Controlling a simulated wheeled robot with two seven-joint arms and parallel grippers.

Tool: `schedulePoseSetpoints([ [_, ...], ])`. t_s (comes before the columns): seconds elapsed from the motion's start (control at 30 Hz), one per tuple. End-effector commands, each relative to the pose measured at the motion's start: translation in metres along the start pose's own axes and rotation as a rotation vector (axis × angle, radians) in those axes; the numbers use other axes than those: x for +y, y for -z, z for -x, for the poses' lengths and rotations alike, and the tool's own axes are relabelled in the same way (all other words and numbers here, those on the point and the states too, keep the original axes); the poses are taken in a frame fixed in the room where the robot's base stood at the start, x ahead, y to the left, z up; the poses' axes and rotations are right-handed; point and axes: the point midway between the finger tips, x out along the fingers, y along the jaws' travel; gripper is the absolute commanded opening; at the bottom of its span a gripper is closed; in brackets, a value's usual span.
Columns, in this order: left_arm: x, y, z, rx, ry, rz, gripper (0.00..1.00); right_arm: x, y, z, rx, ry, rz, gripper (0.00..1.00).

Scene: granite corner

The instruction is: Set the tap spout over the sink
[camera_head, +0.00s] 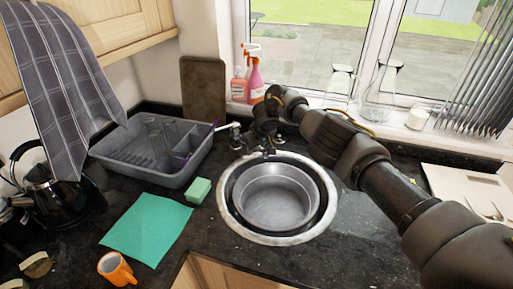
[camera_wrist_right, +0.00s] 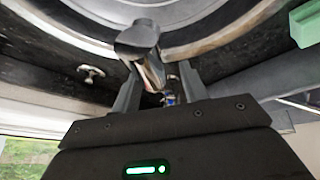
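The round metal sink (camera_head: 232,225) is set in the dark counter, with a grey round bowl (camera_head: 275,200) inside it. My right gripper (camera_head: 262,128) is low behind the sink at the tap and hides most of it. In the right wrist view the metal tap spout (camera_wrist_right: 140,42) rises between the two fingers of my right gripper (camera_wrist_right: 160,88). Its end overlaps the sink rim (camera_wrist_right: 215,38) in that view. The fingers stand apart, with a visible gap beside the right-hand finger. Whether the other finger touches the spout is unclear. My left gripper is out of view.
A tap handle (camera_head: 235,131) stands left of my gripper. A grey dish rack (camera_head: 130,158), a green sponge (camera_head: 199,190), a teal cloth (camera_head: 148,228) and an orange mug (camera_head: 115,268) lie to the left. Spray bottles (camera_head: 256,82) and glassware (camera_head: 381,95) stand on the windowsill.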

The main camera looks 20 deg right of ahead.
Motion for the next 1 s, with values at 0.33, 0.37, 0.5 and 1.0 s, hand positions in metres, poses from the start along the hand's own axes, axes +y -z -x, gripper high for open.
schedulePoseSetpoints([
  [0.33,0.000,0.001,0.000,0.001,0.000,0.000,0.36,0.001,-0.001,0.004,-0.002,0.001,-0.001,0.43],
  [0.37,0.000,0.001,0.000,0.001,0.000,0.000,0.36,0.001,-0.001,0.006,-0.002,0.002,-0.001,0.43],
  [0.5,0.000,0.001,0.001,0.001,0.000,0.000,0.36,0.001,0.000,0.021,0.000,0.002,0.001,0.43],
  [1.0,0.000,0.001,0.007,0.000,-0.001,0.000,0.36,0.001,0.002,0.105,0.000,-0.003,0.002,0.43],
])
